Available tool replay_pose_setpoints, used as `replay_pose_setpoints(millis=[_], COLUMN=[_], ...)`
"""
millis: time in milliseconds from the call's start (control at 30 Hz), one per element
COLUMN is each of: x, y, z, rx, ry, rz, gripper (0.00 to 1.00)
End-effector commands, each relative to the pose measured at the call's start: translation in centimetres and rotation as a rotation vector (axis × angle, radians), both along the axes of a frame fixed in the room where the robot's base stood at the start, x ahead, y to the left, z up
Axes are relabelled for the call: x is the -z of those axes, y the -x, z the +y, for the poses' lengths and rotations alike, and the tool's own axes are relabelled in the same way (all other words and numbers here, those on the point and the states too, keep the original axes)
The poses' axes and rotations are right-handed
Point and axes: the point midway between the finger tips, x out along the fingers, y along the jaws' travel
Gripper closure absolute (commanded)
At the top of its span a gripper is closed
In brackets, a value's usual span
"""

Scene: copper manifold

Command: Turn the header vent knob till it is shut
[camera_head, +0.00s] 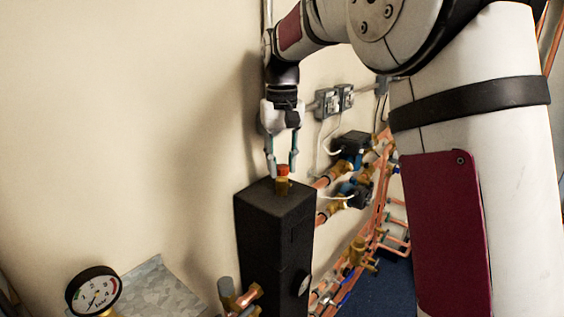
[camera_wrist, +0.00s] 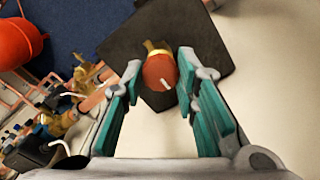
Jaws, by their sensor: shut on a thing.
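The header vent knob (camera_head: 283,170) is a small red cap on a brass vent body (camera_head: 283,187) on top of a black box-shaped header (camera_head: 262,235). My gripper (camera_head: 282,166) points straight down over the header. Its two fingertips stand on either side of the knob, and it is shut on it. The knob's sides by the fingertips are partly hidden.
A pressure gauge (camera_head: 94,290) stands at the lower left beside a grey metal plate (camera_head: 160,290). Copper pipes and pumps (camera_head: 352,150) run along the wall right of the header. A red round vessel (camera_wrist: 20,42) shows in the wrist view. The wall at left is bare.

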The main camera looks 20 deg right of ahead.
Motion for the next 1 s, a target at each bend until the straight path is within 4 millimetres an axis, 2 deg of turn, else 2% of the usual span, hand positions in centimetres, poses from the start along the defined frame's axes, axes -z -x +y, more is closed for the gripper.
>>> replay_pose_setpoints(millis=[200,233,300,667,767,1000], x=[-0.1,-0.1,-0.1,-0.3,-1.3,-6.0], y=[0.1,0.1,0.0,0.0,0.0,-0.1], z=[0.0,0.0,0.0,0.0,0.0,0.0], rx=[0.000,0.000,0.000,-0.001,-0.001,-0.001], ry=[0.000,0.000,0.000,0.000,-0.001,-0.001], rz=[0.000,0.000,0.000,0.000,-0.002,-0.004], gripper=[1.00,0.66,0.52,0.52,0.52,0.52])
